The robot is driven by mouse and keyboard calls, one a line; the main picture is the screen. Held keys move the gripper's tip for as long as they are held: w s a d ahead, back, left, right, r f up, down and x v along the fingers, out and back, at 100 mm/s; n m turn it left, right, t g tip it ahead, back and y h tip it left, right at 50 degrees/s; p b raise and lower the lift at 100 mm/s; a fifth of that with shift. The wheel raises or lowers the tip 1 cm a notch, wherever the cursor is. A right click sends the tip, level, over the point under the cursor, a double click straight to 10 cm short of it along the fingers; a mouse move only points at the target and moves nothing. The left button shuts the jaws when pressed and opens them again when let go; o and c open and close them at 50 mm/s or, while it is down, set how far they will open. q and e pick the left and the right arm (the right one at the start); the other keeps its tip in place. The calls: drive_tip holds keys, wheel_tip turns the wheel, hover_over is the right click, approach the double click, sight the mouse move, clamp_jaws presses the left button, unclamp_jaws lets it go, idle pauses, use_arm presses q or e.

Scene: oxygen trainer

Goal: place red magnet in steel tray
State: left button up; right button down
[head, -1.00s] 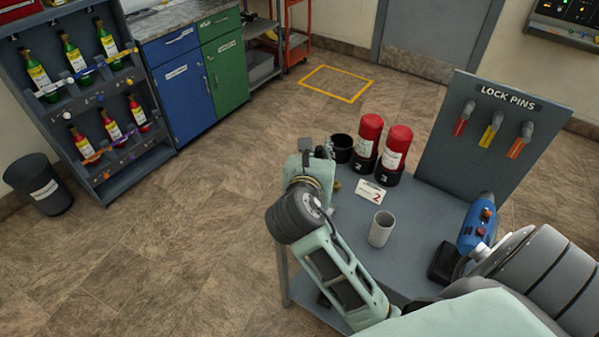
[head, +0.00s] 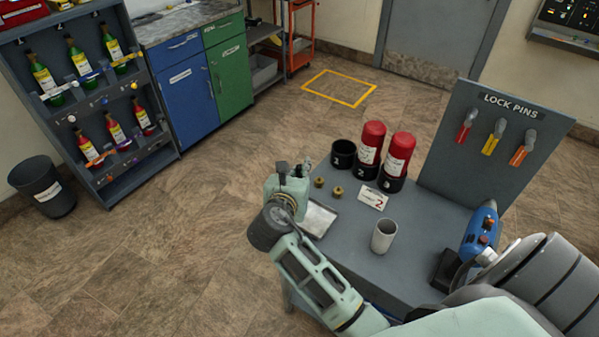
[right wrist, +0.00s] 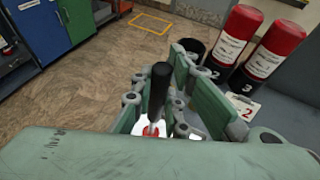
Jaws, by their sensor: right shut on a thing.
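My right gripper (head: 294,172) is at the table's left end, shut on a tool-like piece. In the right wrist view this piece, the red magnet (right wrist: 158,95), shows a long black handle, a silver part and a small red part low between the fingers (right wrist: 165,115). Its lower end is partly hidden by my gripper. The steel tray (head: 320,219) is a shiny flat tray at the table's left edge, partly covered by my arm, just right of and nearer than my gripper in the head view. I cannot tell the magnet's height above the table. My left gripper is not in view.
On the grey table (head: 350,250) stand two red cylinders (head: 370,142) in black holders, an empty black holder (head: 343,155), two brass pieces (head: 337,190), a number card (head: 373,195), a grey cup (head: 384,236) and a blue tool (head: 479,228). A lock-pin board (head: 470,150) rises behind.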

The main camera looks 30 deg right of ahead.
drive_tip(key=c, duration=1.7)
unclamp_jaws()
drive_tip(key=shift+f, duration=0.1)
